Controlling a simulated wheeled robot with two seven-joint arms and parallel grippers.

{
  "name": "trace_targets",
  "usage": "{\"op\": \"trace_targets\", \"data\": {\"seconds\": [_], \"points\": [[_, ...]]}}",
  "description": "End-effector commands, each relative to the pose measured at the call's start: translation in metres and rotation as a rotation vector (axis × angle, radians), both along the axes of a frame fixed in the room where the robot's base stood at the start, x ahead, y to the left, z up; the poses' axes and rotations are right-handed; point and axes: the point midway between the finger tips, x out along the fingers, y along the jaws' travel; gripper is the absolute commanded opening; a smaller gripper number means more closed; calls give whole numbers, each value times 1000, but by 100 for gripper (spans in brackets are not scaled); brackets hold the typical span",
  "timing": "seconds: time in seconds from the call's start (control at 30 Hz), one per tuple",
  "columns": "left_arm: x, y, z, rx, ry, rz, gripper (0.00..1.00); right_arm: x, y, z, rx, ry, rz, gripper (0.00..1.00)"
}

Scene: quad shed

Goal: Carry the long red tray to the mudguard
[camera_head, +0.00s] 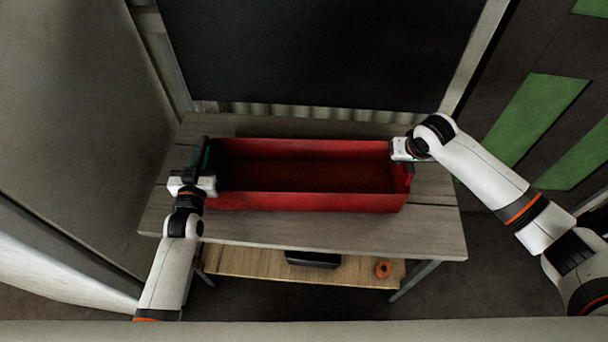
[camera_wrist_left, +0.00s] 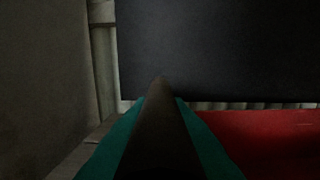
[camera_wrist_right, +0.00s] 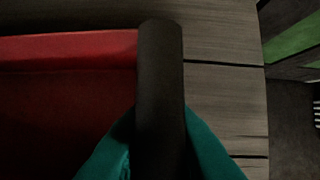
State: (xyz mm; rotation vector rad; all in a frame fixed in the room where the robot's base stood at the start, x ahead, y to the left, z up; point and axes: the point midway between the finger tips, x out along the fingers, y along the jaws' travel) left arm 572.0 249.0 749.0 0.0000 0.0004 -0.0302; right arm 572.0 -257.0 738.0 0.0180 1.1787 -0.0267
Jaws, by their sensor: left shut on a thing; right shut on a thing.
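The long red tray (camera_head: 305,202) is an open, empty-looking box over the grey wooden table, its long side running left to right. I cannot tell whether its bottom touches the tabletop. My left gripper (camera_head: 204,160) is at its left end; in the left wrist view its teal fingers are shut around a dark bar handle (camera_wrist_left: 163,135). My right gripper (camera_head: 408,160) is at the right end; in the right wrist view its teal fingers are shut around another dark bar handle (camera_wrist_right: 160,75). I cannot make out a mudguard for certain.
The grey table (camera_head: 335,235) has bare strips in front and at the right. A lower wooden shelf (camera_head: 245,264) holds a black object (camera_head: 313,259) and a small orange ring (camera_head: 383,269). A dark panel (camera_head: 320,55) stands behind the table. Green stripes (camera_head: 535,105) lie at right.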

Motion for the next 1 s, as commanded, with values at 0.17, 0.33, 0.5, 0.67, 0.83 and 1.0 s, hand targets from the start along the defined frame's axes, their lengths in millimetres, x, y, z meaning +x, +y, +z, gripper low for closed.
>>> {"op": "trace_targets", "data": {"seconds": [0.17, 0.33, 0.5, 0.67, 0.83, 1.0], "points": [[0, 0, 0, 0, 0, 0, 0, 0, 0, 0, 0, 0, 0, 0], [0, 0, 2, 0, -4, 0, 0, 1, 0, 2, 0, -3, -1, 0], [1, 0, 8, 0, -4, 0, 0, 1, 0, 8, 0, -3, -1, 0], [1, 0, 22, 0, -4, 0, 0, 1, 0, 21, 0, -3, -1, 0], [1, 0, 40, 0, -4, 0, 0, 1, 0, 40, 0, -3, -1, 0], [1, 0, 52, 0, -4, 0, 0, 1, 0, 51, 0, -3, -1, 0]]}}
